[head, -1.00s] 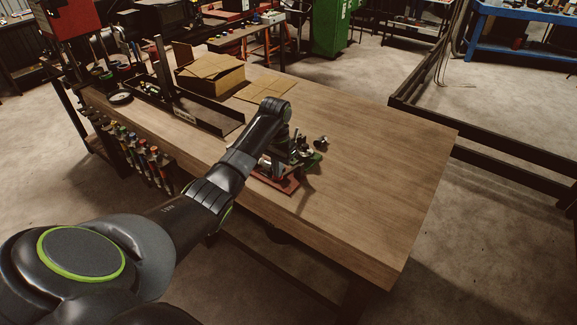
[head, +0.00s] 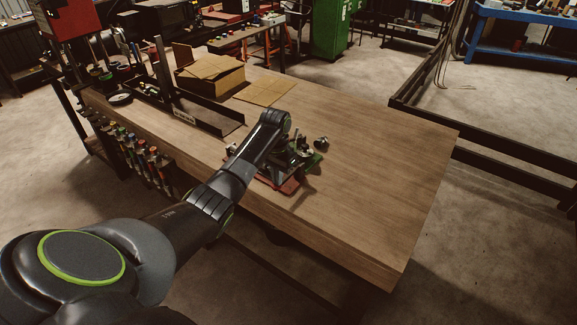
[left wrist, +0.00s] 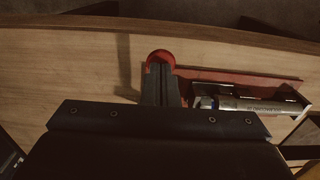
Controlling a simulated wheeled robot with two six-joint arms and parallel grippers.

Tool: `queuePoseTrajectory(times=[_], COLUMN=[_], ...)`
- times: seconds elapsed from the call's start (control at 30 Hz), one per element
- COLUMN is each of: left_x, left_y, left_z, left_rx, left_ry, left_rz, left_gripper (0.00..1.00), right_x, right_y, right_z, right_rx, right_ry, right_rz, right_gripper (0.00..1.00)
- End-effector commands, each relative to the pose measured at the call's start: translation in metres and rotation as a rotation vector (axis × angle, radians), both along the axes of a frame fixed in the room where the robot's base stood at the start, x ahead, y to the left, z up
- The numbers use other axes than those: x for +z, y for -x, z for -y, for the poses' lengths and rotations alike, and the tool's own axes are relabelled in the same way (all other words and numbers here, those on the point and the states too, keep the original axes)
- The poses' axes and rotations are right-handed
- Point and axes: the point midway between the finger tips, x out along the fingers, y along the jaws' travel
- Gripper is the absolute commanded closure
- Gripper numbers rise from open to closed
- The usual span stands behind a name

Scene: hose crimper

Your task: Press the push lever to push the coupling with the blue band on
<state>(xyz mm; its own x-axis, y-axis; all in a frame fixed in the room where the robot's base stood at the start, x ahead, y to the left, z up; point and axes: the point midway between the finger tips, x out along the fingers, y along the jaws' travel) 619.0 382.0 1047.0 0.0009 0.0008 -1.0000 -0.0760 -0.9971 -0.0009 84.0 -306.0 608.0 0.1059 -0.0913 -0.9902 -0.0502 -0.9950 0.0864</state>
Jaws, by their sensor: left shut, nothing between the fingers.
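The hose crimper stands on the workbench with a red base (head: 280,183), partly hidden behind my left arm. My left gripper (left wrist: 160,80) points down over it, its fingers shut and empty. In the left wrist view a round red knob (left wrist: 160,57), seemingly the push lever's end, shows right at the fingertips; I cannot tell whether they touch. To the right of the fingers lies a pale cylindrical part (left wrist: 252,104) with printing, along the red base. The lever's shaft is hidden. My right gripper is not in view.
The wooden workbench (head: 380,170) is clear to the right of the crimper. A small metal part (head: 321,142) stands just behind it. A dark tray (head: 205,115) and a cardboard box (head: 212,75) are farther back left. Screwdrivers (head: 150,165) hang along the bench's left edge.

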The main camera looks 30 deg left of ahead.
Motion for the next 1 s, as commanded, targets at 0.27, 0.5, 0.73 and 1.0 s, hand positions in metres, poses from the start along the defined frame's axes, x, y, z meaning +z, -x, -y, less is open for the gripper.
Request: queuePoseTrajectory(times=[0.27,0.5,0.73,1.0], left_x=[-0.001,0.017,0.031,0.052], left_y=[0.000,0.000,0.000,-0.001], left_z=[0.000,0.000,0.000,0.000], left_rx=[0.000,0.000,0.000,0.000], left_ry=[0.001,0.001,0.000,-0.001], left_rz=[0.001,0.001,0.002,0.003], left_gripper=[1.00,1.00,1.00,1.00], right_x=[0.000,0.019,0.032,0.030], right_y=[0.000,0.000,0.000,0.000], right_z=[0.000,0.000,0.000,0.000], right_rx=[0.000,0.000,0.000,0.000], right_ry=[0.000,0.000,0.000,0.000], right_rz=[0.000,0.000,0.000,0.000], right_gripper=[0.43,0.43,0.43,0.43])
